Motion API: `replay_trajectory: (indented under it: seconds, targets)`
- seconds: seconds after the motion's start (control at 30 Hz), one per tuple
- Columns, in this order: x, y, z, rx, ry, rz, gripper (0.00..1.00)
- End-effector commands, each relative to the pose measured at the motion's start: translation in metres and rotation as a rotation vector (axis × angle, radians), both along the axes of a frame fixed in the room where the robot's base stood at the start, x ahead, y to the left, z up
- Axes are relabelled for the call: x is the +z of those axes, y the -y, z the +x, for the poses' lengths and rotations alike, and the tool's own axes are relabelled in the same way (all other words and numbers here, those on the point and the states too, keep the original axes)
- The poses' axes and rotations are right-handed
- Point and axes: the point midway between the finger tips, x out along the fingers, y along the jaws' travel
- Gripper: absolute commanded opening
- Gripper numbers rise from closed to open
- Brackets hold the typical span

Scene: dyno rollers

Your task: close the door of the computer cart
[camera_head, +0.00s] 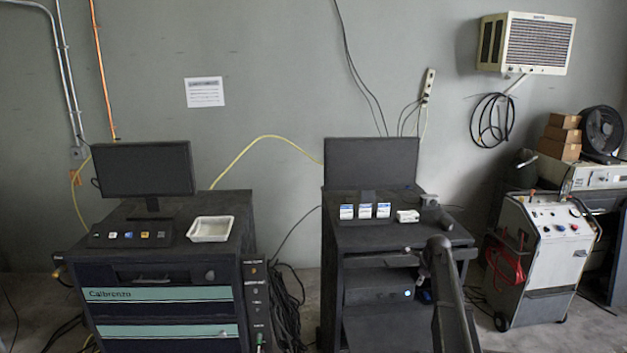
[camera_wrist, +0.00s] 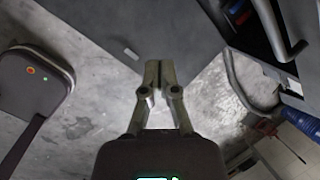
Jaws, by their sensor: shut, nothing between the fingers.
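The computer cart (camera_head: 333,270) is the dark cart in the middle of the head view, with a dark monitor (camera_head: 371,162) on top. Its front shows an open bay with shelves and a dark box inside. I cannot make out its door for certain in the head view; my arm covers part of the right front. In the wrist view my gripper (camera_wrist: 158,65) is shut and empty. Its fingertips point at a large dark grey flat panel (camera_wrist: 150,28), which may be the door. I cannot tell whether they touch.
A drawer cabinet (camera_head: 165,305) with a monitor and white tray (camera_head: 210,229) stands to the left. Black cables (camera_head: 286,308) hang between it and the cart. A white wheeled machine (camera_head: 540,260) stands to the right. Bare concrete floor (camera_wrist: 85,75) shows in the wrist view.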

Motion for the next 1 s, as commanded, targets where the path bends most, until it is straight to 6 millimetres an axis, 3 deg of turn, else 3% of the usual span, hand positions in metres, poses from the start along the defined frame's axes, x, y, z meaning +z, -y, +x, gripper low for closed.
replay_trajectory:
  seconds: [0.03, 0.4, 1.0]
  targets:
    - [-0.005, -0.013, -0.018, 0.071, -0.007, -0.023, 0.00]
    - [-0.024, -0.085, -0.111, 0.647, -0.058, -0.186, 0.00]
    - [-0.051, -0.171, -0.272, 1.597, -0.113, -0.363, 0.00]
